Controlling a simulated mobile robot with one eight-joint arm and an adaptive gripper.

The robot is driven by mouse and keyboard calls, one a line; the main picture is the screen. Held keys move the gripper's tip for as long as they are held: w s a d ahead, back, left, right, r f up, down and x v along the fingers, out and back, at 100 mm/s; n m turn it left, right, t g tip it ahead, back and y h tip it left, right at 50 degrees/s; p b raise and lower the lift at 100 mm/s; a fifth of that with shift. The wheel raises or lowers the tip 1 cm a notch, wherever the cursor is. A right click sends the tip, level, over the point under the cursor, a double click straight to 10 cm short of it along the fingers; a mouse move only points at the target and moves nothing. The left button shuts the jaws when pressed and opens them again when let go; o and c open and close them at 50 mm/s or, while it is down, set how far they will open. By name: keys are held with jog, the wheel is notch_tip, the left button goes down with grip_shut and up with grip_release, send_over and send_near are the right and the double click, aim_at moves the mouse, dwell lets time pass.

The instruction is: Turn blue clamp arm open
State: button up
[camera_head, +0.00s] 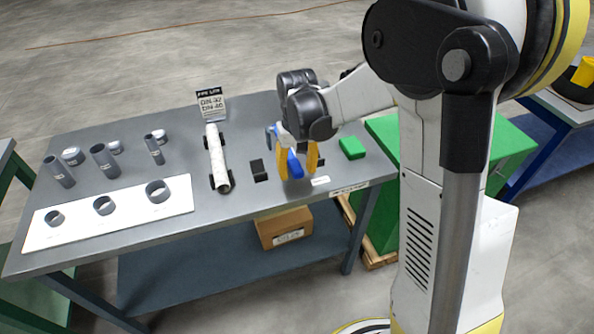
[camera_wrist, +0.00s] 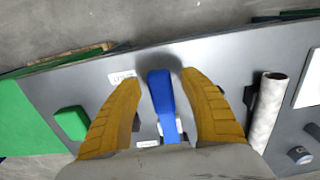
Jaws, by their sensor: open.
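The blue clamp arm (camera_head: 294,165) is at the right part of the grey table, partly hidden by my gripper in the head view. In the wrist view the blue clamp arm (camera_wrist: 162,92) is a long bar pointing away from the gripper's base, between the fingers. My gripper (camera_head: 298,172) has yellow fingers and points down over it. In the wrist view my gripper (camera_wrist: 165,90) is open, one finger on each side of the bar. The clamp's base is mostly hidden.
A black block (camera_head: 259,171) and a white roll-like pipe (camera_head: 217,157) lie to the left. A green block (camera_head: 352,148) is to the right. Grey pipe pieces (camera_head: 105,161) and a white board (camera_head: 128,207) are at the far left. A cardboard box (camera_head: 284,228) sits below.

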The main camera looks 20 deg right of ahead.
grip_shut()
jog(key=r+g+p, duration=0.1)
jog(key=r, duration=0.1)
jog(key=w+r+g+p, duration=0.1)
jog(key=r+g+p, duration=0.1)
jog(key=r, duration=0.1)
jog(key=w+r+g+p, duration=0.1)
jog(key=r, duration=0.1)
jog(key=shift+r+g, duration=0.4)
grip_release()
notch_tip(320, 180, up, 11)
send_over(289, 154)
